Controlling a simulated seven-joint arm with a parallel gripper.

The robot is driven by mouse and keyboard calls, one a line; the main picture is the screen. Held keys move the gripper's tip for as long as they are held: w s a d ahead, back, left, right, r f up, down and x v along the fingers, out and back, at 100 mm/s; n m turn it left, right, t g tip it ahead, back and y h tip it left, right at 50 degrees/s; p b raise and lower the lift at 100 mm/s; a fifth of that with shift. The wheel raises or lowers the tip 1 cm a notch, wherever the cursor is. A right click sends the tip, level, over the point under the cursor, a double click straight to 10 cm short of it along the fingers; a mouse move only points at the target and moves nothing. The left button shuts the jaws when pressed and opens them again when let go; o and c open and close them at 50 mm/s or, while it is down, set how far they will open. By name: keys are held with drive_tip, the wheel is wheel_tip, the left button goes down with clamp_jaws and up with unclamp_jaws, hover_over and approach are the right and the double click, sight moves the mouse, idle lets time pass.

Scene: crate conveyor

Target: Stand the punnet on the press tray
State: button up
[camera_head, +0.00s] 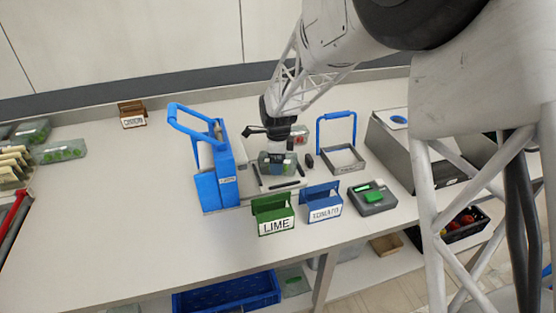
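A clear punnet (288,170) with green and dark contents is at the middle of the table, directly under my gripper (277,150). My gripper points down at it. Its fingertips are too small and overlapped to show whether they are open or shut on the punnet. The blue press (216,182), with a raised looped handle, stands just left. A flat grey tray (247,200) with dark bars reaches right from the press's foot, under and in front of the punnet. I cannot tell whether the punnet touches the tray.
A green LIME sign (275,227) and a blue TOMATO sign (324,213) stand in front. A grey scale-like box (373,208) is right of them. A blue-handled frame (358,152) stands behind right. More punnets (62,153) lie far left. The table's left middle is clear.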

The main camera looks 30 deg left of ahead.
wheel_tip(320, 180, up, 12)
drive_tip(key=shift+r, duration=0.1)
idle(0.6)
drive_tip(key=shift+d, duration=0.1)
idle(0.8)
drive_tip(key=shift+d+r, duration=0.15)
drive_tip(key=shift+d, duration=0.15)
drive_tip(key=s+d+r+n, duration=0.2)
drive_tip(key=d+r, duration=0.1)
drive_tip(key=d, duration=0.8)
drive_tip(key=s+d+r+n+t, duration=0.1)
drive_tip(key=s+d+r+n, duration=0.2)
drive_tip(key=d, duration=0.8)
drive_tip(key=s+d+r+n, duration=0.15)
drive_tip(key=d+r, duration=0.25)
drive_tip(key=d, duration=0.7)
drive_tip(key=s+d+f+n, duration=0.1)
drive_tip(key=s+d+n, duration=0.2)
drive_tip(key=s+d, duration=0.7)
drive_tip(key=s+d+f+n+t, duration=0.1)
drive_tip(key=s+d+n, duration=0.3)
drive_tip(key=s+d, duration=0.6)
drive_tip(key=s+f, duration=0.1)
drive_tip(key=s, duration=0.1)
drive_tip(key=shift+s+d+f+t, duration=0.15)
drive_tip(key=shift+s+f+t, duration=0.15)
drive_tip(key=shift+s, duration=0.1)
